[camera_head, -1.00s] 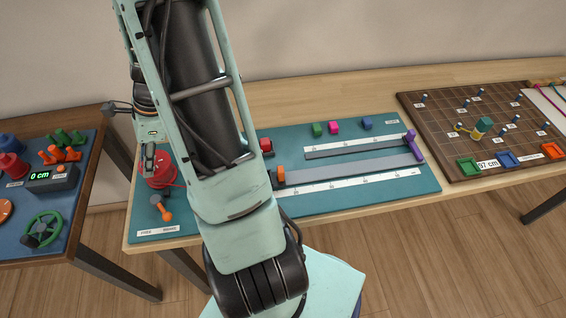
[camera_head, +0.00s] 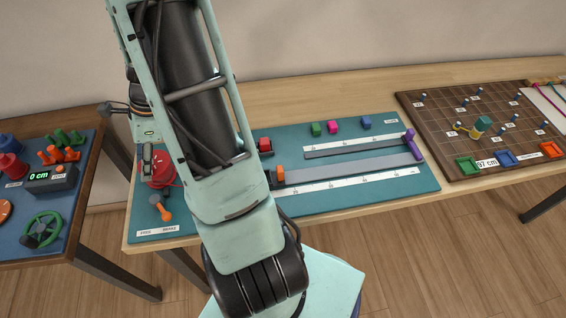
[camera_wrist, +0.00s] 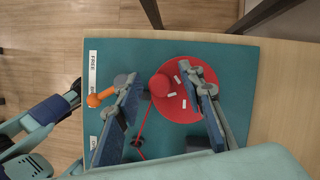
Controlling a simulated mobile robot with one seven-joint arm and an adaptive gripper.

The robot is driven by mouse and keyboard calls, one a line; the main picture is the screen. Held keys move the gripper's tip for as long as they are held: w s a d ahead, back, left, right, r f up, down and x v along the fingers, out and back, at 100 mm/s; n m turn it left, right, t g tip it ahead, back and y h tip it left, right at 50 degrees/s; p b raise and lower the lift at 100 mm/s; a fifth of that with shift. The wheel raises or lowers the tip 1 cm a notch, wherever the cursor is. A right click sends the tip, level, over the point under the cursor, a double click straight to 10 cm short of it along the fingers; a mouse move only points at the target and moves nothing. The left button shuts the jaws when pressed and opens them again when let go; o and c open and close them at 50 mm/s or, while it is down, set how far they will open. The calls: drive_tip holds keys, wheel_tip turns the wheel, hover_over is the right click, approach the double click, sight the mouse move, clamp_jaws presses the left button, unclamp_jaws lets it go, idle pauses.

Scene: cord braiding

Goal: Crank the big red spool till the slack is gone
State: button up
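The big red spool (camera_head: 158,181) lies at the left end of the teal board, partly behind my gripper (camera_head: 147,163). In the wrist view the spool (camera_wrist: 184,112) is a flat red disc with small white marks and a round red knob (camera_wrist: 160,85). My gripper (camera_wrist: 165,112) is open above it, with the knob between the two separated fingers and no visible grip on it. A red cord (camera_wrist: 146,122) runs from the spool down the picture past the left finger. An orange lever (camera_wrist: 100,97) stands left of the fingers, by a FREE/BRAKE label (camera_wrist: 93,68).
The teal board (camera_head: 350,197) carries a grey track with scales, an orange block (camera_head: 280,174) and a purple end piece (camera_head: 412,144). A peg board (camera_head: 440,135) is at right.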

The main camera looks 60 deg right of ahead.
drive_tip(key=v, duration=1.2)
drive_tip(key=shift+s+f, duration=0.1)
